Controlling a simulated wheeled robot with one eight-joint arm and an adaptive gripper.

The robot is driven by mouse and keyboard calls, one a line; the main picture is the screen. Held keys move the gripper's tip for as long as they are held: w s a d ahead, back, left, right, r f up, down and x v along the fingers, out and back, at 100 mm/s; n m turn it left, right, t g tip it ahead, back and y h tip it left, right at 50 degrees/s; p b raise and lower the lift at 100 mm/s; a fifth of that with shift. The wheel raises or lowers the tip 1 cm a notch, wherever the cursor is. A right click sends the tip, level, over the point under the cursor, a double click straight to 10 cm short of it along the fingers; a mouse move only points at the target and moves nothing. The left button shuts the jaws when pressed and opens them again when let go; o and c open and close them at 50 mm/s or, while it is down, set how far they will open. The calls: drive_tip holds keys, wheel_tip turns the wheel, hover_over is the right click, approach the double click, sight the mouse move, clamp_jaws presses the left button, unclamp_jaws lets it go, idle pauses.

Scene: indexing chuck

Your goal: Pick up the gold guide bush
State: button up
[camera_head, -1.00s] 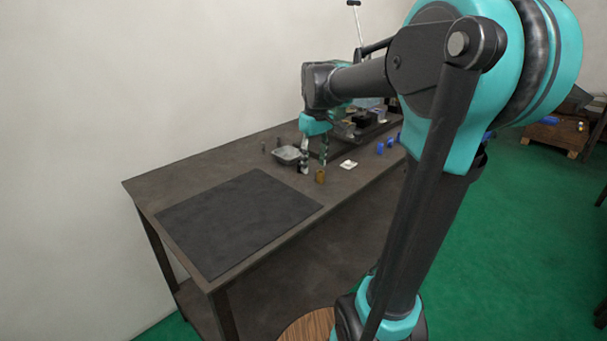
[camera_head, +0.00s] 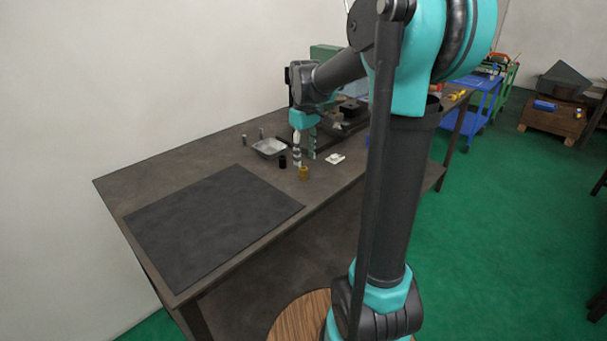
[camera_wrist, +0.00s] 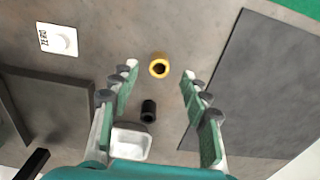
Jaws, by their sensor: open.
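The gold guide bush (camera_head: 304,173) stands on the brown table near its front edge. In the wrist view the bush (camera_wrist: 159,66) is a gold ring with a dark bore, a little ahead of the fingertips and roughly midway between them. My gripper (camera_head: 304,160) is above the table, just behind the bush, pointing down. In the wrist view my gripper (camera_wrist: 156,78) shows its two green-padded fingers spread wide with nothing held. A black cylinder (camera_wrist: 148,111) lies in view between the fingers, and also shows left of the bush in the head view (camera_head: 282,162).
A grey metal tray (camera_head: 270,148) sits behind the black cylinder. A white card marked ZERO (camera_wrist: 58,39) lies right of the bush in the head view (camera_head: 335,158). A large dark mat (camera_head: 212,225) covers the near left table and is bare. Dark equipment (camera_head: 345,118) stands behind.

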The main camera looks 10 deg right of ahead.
sight(303, 168)
drive_tip(key=shift+w+a+f, duration=0.1)
drive_tip(key=shift+w+f, duration=0.05)
drive_tip(key=shift+f, duration=1.3)
drive_tip(key=shift+w+a+f, duration=0.1)
drive_tip(key=shift+f, duration=1.35)
drive_tip(key=shift+c, duration=0.5)
clamp_jaws()
